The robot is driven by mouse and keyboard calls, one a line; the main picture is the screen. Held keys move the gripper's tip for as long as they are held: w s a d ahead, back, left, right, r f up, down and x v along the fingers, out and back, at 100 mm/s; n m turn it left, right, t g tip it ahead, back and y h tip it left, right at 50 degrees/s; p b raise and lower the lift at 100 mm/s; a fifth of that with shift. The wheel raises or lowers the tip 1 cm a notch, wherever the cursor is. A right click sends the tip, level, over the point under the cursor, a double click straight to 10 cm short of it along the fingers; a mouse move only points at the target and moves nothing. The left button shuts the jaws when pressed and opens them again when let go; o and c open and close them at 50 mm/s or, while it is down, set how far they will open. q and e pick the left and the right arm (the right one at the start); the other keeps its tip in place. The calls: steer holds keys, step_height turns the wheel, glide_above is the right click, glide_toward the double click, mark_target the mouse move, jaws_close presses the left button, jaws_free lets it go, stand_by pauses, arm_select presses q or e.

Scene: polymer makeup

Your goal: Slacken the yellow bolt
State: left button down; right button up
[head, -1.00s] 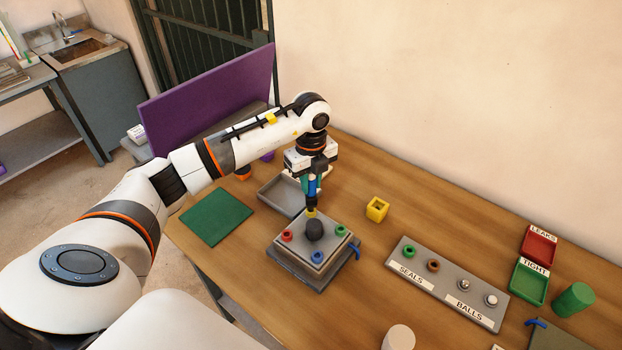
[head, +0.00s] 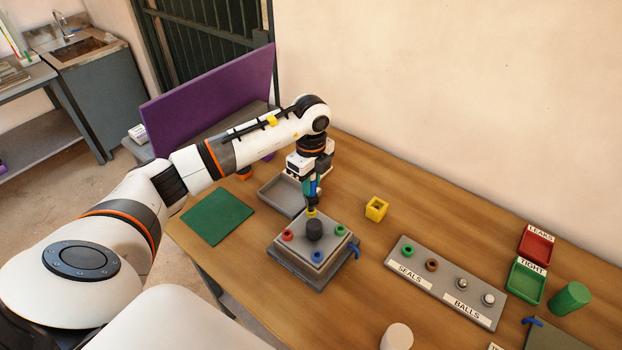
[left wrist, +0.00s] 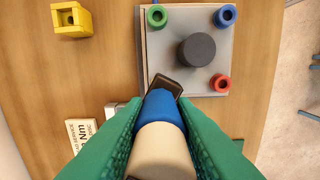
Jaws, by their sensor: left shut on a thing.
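The yellow bolt (head: 311,213) is at the back corner of a square grey block (head: 290,245) that has a dark round knob (head: 314,230) in its middle. My left gripper (head: 312,187) is shut on a blue and cream tool (left wrist: 158,110) with a dark head (left wrist: 166,84). The tool points down with its lower end at the yellow bolt. Whether it is fully seated cannot be told. In the left wrist view the tool hides the yellow bolt. Red (head: 287,236), blue (head: 317,257) and green (head: 340,230) bolts are at the other corners. My right gripper is out of view.
A yellow open box (head: 376,209) stands right of the block. A grey tray (head: 272,193) lies behind it, and a green mat (head: 217,217) lies left. The seals and balls rack (head: 447,282) and red (head: 538,245) and green (head: 527,283) trays are at right.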

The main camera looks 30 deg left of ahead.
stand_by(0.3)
arm_select(q)
steer(key=shift+n+p, duration=0.35)
steer(key=shift+n, duration=0.65)
steer(key=shift+r, duration=0.1)
steer(key=shift+n, duration=0.4)
steer(key=c, duration=1.1)
jaws_free()
